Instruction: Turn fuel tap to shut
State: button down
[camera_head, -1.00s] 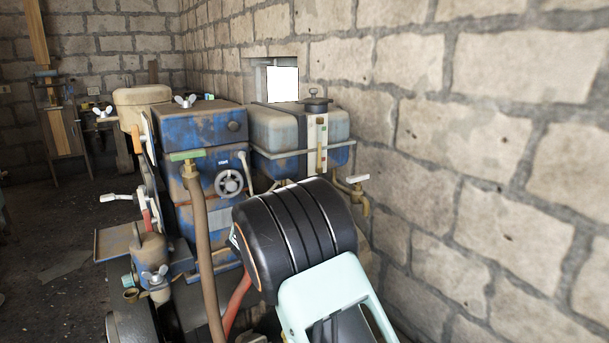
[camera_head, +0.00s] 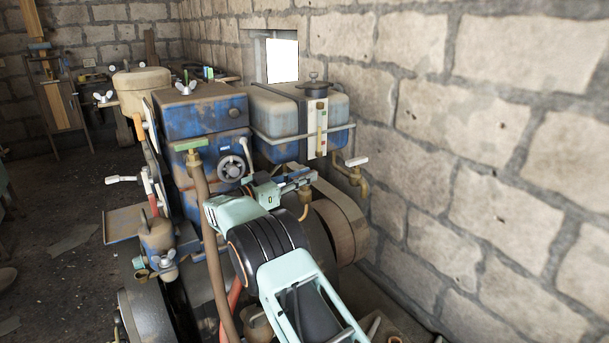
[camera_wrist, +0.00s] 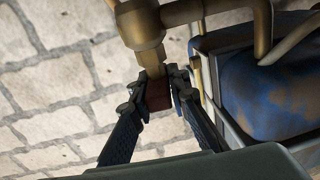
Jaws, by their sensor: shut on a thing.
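In the wrist view a brass tap body (camera_wrist: 142,27) joins a brass pipe. A dark red handle (camera_wrist: 158,95) sits at the end of its short stem. My gripper (camera_wrist: 158,90) is shut on this handle, one finger on each side. In the head view my gripper (camera_head: 300,180) is below the front of the fuel tank (camera_head: 275,120). A brass pipe (camera_head: 304,206) bends down just under the fingers. The handle itself is hidden in the head view, and its turn angle is hard to tell.
Another brass tap with a pale handle (camera_head: 357,161) stands to the right, near the stone wall (camera_head: 470,170). The blue engine block (camera_head: 200,115) is to the left. A brown hose with a green-handled tap (camera_head: 188,146) rises left of my arm.

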jog(key=shift+d+r+m+g+h, duration=0.1)
jog(key=shift+r+m+g+h, duration=0.05)
jog(key=shift+m+g+h, duration=0.55)
dwell(0.4)
jog(key=c, duration=1.8)
grip_release()
jog(key=shift+c, duration=0.2)
jog(key=v, duration=1.2)
jog(key=shift+r, duration=0.2)
